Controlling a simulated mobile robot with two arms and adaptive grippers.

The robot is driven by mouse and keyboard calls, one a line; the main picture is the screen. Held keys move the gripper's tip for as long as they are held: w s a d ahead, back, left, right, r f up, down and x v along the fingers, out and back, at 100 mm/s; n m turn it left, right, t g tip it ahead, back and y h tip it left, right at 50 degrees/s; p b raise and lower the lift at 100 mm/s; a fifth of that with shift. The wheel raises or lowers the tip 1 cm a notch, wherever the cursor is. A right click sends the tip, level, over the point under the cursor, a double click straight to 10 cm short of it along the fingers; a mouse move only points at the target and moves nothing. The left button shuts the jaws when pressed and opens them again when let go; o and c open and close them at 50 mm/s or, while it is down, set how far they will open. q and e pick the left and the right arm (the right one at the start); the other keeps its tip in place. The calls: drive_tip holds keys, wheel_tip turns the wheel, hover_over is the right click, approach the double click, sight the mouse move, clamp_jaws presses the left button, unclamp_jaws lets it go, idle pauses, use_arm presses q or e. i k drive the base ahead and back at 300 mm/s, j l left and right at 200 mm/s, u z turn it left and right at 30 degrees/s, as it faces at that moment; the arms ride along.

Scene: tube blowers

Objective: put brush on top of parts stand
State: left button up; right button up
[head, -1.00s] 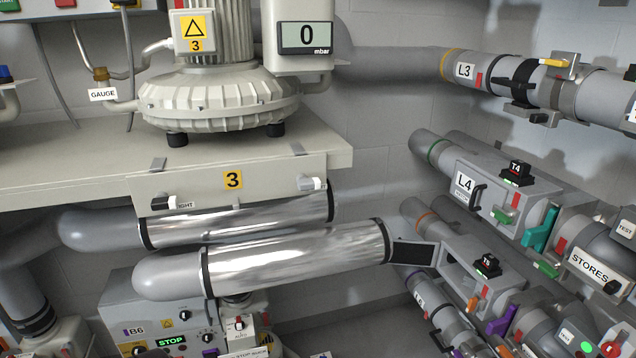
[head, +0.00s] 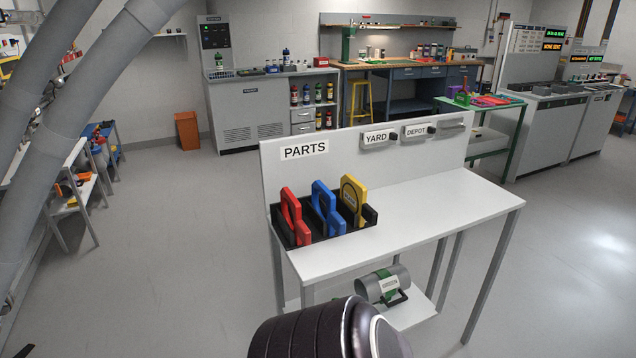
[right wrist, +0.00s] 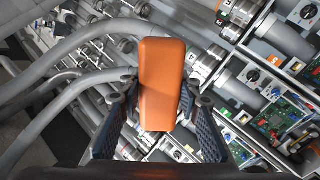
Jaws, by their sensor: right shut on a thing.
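The parts stand (head: 430,205) is a white table with a back panel marked PARTS, in the middle of the head view. The right part of its top is bare. In the right wrist view my right gripper (right wrist: 160,108) is shut on an orange, rounded block (right wrist: 161,80), which I take to be the brush. No bristles show. The held thing is not seen in the head view, so its distance from the stand cannot be told. My left gripper is not in view.
A black tray (head: 358,225) with red, blue and yellow tools fills the stand top's left side. A grey canister (head: 372,287) lies on its lower shelf. YARD and DEPOT labels (head: 377,138) are on the back panel. Open floor (head: 560,270) lies to the right.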

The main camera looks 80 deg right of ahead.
sight(447, 205)
drive_tip(key=k+l+z, duration=0.15)
drive_tip(key=l+z, duration=0.15)
drive_tip(key=z, duration=0.15)
drive_tip(key=l+z, duration=0.3)
drive_tip(key=z, duration=0.15)
drive_tip(key=k+l+z, duration=0.1)
drive_tip(key=l+z, duration=0.65)
drive_tip(key=z, duration=0.15)
drive_tip(key=i+l, duration=0.1)
drive_tip(key=l, duration=0.35)
drive_tip(key=i+l+z, duration=0.1)
drive_tip(key=l, duration=0.3)
drive_tip(key=i+l, duration=0.15)
drive_tip(key=l, duration=0.3)
drive_tip(key=i+l+z, duration=0.1)
drive_tip(key=l, duration=0.3)
